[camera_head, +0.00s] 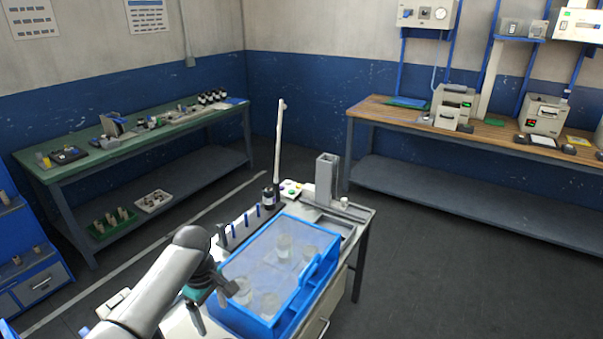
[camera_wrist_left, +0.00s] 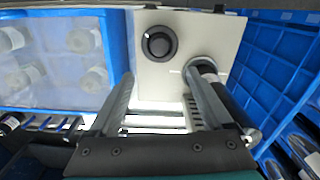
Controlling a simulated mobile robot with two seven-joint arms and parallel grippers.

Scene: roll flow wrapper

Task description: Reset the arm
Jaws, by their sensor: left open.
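My left arm comes in from the lower left of the head view, with its gripper (camera_head: 226,288) low at the left side of a blue-framed clear case (camera_head: 318,283). In the left wrist view, the left gripper (camera_wrist_left: 158,88) has its two fingers apart, with nothing seen held between them. Beyond the fingers is a pale panel (camera_wrist_left: 205,28) with a round black knob (camera_wrist_left: 158,43). A dark cylinder with a pale ring (camera_wrist_left: 204,68) shows behind the right finger; I cannot tell whether they touch. My right gripper is not in view.
Several clear cups (camera_head: 284,246) sit inside the case. A pale upright pole (camera_head: 279,140) and a grey column (camera_head: 326,180) rise behind it. A green-topped bench (camera_head: 100,162) and a wooden-topped bench (camera_head: 390,115) line the walls. The floor (camera_head: 430,270) at right is clear. Blue bins (camera_wrist_left: 275,80) fill the wrist view's right.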

